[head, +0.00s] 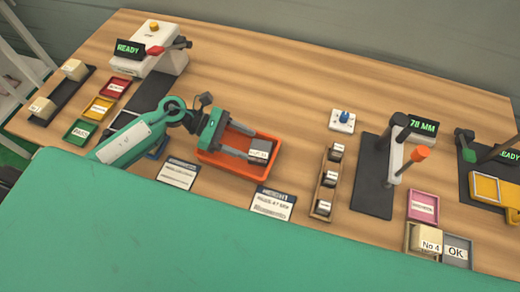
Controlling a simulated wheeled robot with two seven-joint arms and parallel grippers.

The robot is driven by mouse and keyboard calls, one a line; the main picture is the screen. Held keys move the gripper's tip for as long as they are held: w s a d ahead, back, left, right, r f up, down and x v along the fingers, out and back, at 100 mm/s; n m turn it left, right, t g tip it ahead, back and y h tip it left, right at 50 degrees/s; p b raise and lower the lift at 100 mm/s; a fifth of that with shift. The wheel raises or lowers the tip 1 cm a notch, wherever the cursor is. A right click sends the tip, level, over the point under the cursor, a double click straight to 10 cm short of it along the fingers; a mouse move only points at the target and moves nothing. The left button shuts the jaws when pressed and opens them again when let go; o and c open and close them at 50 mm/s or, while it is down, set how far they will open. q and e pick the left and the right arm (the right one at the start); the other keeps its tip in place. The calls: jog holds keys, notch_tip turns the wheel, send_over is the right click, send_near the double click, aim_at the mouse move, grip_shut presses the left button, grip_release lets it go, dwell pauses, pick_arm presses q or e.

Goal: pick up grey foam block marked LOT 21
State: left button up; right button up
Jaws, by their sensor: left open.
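A small grey block (261,147) with a pale label lies in the orange tray (222,163), near its right side. The label is too small to read. My left gripper (251,144) reaches over the tray from the left. It is open, with one finger toward the far side and one toward the near side. The fingertips are close to the block's left end; I cannot tell whether they touch it. My right gripper is not in view.
Two printed cards (273,203) lie in front of the tray. A wooden rack (317,206) of small labelled blocks stands to the right, with a gauge (374,187) beyond it. Small coloured trays (98,107) are at left. Bare wood lies behind the orange tray.

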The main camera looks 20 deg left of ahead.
aim_at(258, 148)
pick_arm(q)
jog(key=p+x, duration=0.2)
jog(key=x, duration=0.2)
jog(key=shift+w, duration=0.1)
jog(key=shift+d+f, duration=0.2)
jog(key=shift+d, duration=0.15)
jog(key=c, duration=0.6)
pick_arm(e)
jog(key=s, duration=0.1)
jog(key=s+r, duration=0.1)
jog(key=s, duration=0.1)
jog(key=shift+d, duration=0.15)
pick_arm(q)
jog(key=shift+r, duration=0.1)
